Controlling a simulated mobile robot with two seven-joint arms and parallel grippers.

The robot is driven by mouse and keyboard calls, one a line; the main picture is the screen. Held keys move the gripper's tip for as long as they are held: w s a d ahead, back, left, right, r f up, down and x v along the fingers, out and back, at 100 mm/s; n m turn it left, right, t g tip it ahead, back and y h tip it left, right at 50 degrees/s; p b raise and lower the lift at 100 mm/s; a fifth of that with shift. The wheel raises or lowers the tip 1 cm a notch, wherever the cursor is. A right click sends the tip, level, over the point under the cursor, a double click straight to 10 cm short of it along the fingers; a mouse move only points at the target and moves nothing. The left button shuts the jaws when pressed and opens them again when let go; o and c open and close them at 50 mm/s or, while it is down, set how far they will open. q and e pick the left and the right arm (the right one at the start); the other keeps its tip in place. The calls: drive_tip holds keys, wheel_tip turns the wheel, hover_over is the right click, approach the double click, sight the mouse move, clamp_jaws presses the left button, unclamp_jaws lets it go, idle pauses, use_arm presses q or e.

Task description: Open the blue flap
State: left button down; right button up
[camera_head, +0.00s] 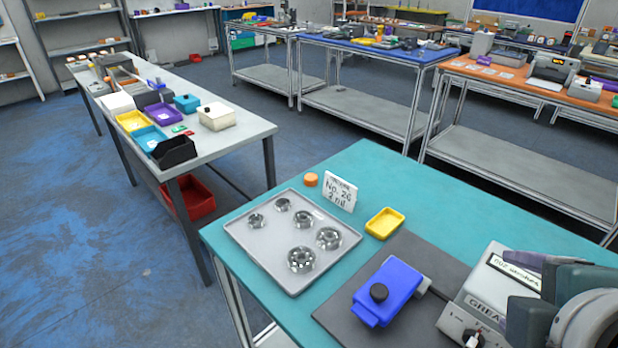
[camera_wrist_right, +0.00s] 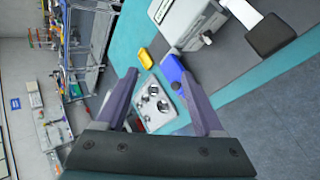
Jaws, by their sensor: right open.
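The blue flap (camera_head: 388,291) is a blue box-shaped cover with a round black knob. It sits on a dark mat on the teal table in the head view. It also shows in the right wrist view (camera_wrist_right: 172,69), partly covered by a finger. My right gripper (camera_head: 515,264) is at the right edge of the head view, over the grey machine and to the right of the flap. In the right wrist view its two purple fingers (camera_wrist_right: 160,76) are spread with nothing held between them. They are apart from the flap as far as I can see. My left gripper is not in view.
A grey machine (camera_head: 486,290) stands right of the flap. A silver tray (camera_head: 262,256) with several metal rings lies left of it. A yellow tray (camera_head: 384,223), a white sign (camera_head: 341,193) and an orange puck (camera_head: 311,180) are behind. The teal table's back part is clear.

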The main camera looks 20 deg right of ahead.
drive_tip(key=w+f+n+t+h+b, duration=0.2)
drive_tip(key=w+f+n+t+b, duration=0.2)
drive_tip(key=f+n+b, duration=0.8)
drive_tip(key=n+t+y+b, duration=0.1)
drive_tip(key=n+t+b, duration=0.55)
drive_tip(key=b, duration=0.85)
approach(381, 299)
drive_tip(key=shift+d+r+n+g, duration=0.2)
drive_tip(key=shift+d+n+g, duration=0.05)
drive_tip(key=shift+n+g, duration=0.3)
drive_tip(key=shift+a+n, duration=0.15)
drive_tip(key=shift+n, duration=0.15)
drive_tip(key=shift+w+r+y, duration=0.1)
drive_tip(key=shift+w+y, duration=0.2)
drive_tip(key=p+x, duration=0.1)
drive_tip(key=x, duration=0.8)
drive_tip(key=shift+w+r, duration=0.2)
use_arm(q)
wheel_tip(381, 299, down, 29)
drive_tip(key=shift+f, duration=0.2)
use_arm(e)
clamp_jaws()
